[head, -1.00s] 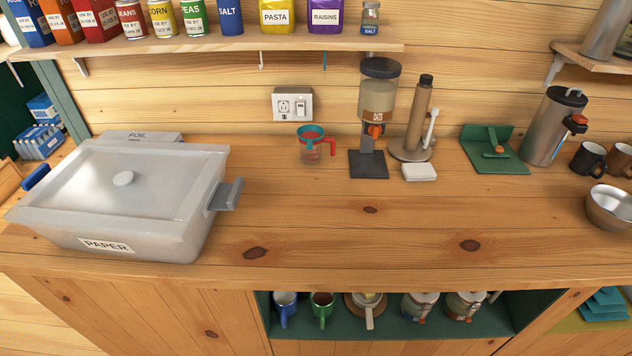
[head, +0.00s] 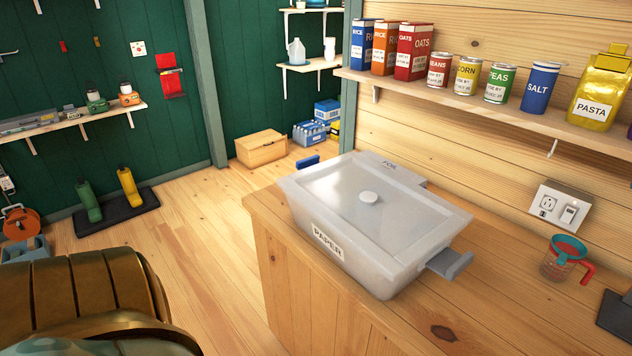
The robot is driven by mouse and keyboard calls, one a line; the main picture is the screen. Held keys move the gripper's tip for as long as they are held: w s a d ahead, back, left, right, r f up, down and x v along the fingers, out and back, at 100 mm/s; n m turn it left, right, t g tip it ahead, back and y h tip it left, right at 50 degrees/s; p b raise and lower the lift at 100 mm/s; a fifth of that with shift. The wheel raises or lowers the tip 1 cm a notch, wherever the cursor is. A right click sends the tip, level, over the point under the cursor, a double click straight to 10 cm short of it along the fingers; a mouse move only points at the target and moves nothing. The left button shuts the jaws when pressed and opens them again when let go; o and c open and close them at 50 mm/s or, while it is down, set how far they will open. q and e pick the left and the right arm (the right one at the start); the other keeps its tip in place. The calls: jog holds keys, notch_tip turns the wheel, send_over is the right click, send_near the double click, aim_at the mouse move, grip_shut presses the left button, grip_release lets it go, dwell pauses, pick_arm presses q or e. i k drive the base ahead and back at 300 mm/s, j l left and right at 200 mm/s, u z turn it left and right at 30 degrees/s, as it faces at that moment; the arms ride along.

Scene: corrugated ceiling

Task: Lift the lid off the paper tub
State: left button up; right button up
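The paper tub (head: 345,257) is a translucent white box with a PAPER label on its front. It stands at the left end of the wooden counter. Neither of my grippers is in view.
A foil box (head: 405,172) stands close behind the tub. A measuring cup with a red handle (head: 562,262) is to the right on the counter. A shelf (head: 480,105) with boxes and cans hangs above. Open floor (head: 190,235) lies left of the counter.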

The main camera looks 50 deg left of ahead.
aim_at(392, 221)
jog(key=u, duration=1.25)
